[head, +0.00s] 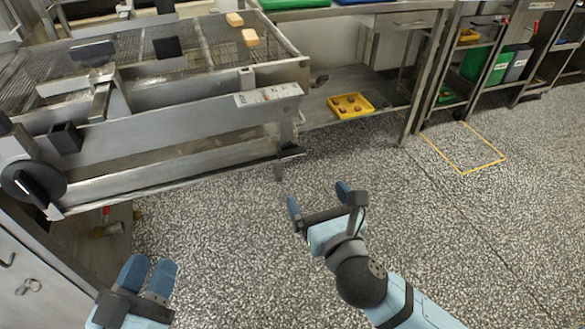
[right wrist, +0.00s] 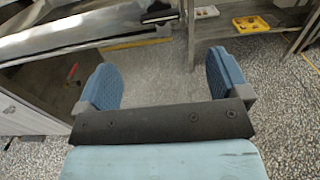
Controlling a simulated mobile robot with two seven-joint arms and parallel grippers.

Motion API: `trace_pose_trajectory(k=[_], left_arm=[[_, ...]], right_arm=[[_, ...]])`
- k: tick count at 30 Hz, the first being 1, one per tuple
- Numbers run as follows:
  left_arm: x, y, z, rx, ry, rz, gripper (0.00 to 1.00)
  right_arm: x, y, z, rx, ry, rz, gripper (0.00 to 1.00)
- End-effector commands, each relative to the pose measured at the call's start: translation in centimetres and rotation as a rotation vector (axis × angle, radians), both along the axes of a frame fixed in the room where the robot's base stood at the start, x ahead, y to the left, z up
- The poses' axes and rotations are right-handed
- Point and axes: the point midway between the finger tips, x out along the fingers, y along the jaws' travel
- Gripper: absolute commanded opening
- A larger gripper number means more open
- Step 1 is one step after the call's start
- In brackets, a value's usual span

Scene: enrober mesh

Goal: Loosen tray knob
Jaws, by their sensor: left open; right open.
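A large black round knob (head: 33,182) sits at the left end of the steel enrober machine (head: 190,140). A smaller black block-shaped part (head: 66,138) is on the machine's front, above and right of it. I cannot tell for sure which one is the tray knob. My left gripper (head: 149,268) is open and empty over the floor, below and right of the round knob, apart from it. My right gripper (head: 318,200) is open and empty over the floor, in front of the machine's right end. Its spread blue fingers also show in the right wrist view (right wrist: 165,78).
A mesh belt (head: 200,35) runs along the machine's top, with two light-coloured blocks (head: 249,37) on it. A yellow tray (head: 351,105) lies on a low shelf. A steel cabinet (head: 35,275) stands at the lower left.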

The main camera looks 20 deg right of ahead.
Motion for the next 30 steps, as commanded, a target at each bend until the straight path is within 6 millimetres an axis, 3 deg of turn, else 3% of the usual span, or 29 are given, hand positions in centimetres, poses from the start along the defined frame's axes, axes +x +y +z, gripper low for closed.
trace_pose_trajectory(k=[5,21,30], left_arm=[[0.0,0.0,-0.4,0.004,0.008,-0.005,0.43],[0.2,-0.3,-3.9,0.055,0.103,-0.036,0.43],[0.2,-0.4,-4.6,0.067,0.129,-0.045,0.43]], right_arm=[[1.6,0.1,-0.1,0.013,0.004,0.000,0.94],[11.8,0.4,-0.2,0.010,0.004,0.001,0.94],[13.7,0.5,-0.1,0.010,0.006,0.001,0.94]])
